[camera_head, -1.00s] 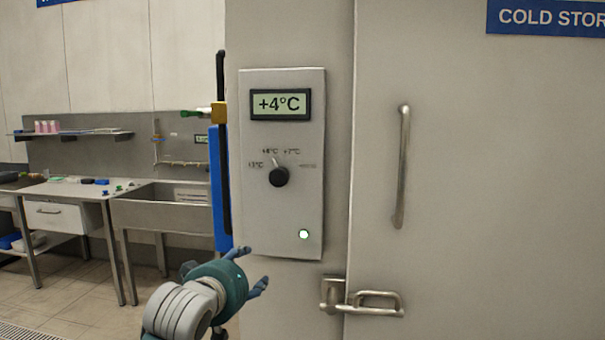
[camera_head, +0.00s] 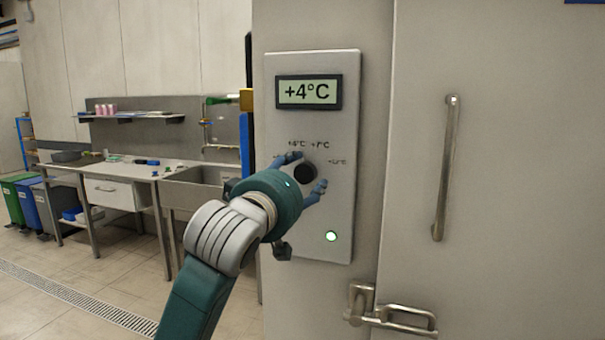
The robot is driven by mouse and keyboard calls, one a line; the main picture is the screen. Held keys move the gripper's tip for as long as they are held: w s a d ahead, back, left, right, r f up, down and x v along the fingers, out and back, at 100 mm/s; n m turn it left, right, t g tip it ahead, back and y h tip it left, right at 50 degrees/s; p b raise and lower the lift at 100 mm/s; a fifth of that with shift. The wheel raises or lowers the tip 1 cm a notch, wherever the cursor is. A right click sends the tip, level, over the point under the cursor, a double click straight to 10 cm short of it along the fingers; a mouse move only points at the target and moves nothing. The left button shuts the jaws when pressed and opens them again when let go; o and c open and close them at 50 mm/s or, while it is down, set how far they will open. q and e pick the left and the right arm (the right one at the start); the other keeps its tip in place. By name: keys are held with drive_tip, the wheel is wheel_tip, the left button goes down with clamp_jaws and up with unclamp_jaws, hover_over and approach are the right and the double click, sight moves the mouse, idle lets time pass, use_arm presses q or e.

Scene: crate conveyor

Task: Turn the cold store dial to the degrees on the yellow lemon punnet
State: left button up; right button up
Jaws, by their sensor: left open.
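The cold store dial (camera_head: 305,173) is a round black knob on a grey metal panel (camera_head: 341,215). The display (camera_head: 308,92) above it reads +4°C. Small marks sit around the dial; +4°C and +7°C show above it, and one at the right looks like +12°C. The left part of the scale is hidden behind my gripper. My left gripper (camera_head: 304,174) is open, with one finger at the upper left of the dial and the other at its lower right. I cannot tell whether they touch it. The lemon punnet and my right gripper are not in view.
A green light (camera_head: 331,236) glows low on the panel. A steel bench (camera_head: 125,170) with a sink and several bins stand at the back left.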

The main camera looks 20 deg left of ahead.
use_arm(q)
drive_tip(key=shift+w, duration=0.65)
drive_tip(key=c, duration=1.1)
drive_tip(key=shift+c, duration=0.2)
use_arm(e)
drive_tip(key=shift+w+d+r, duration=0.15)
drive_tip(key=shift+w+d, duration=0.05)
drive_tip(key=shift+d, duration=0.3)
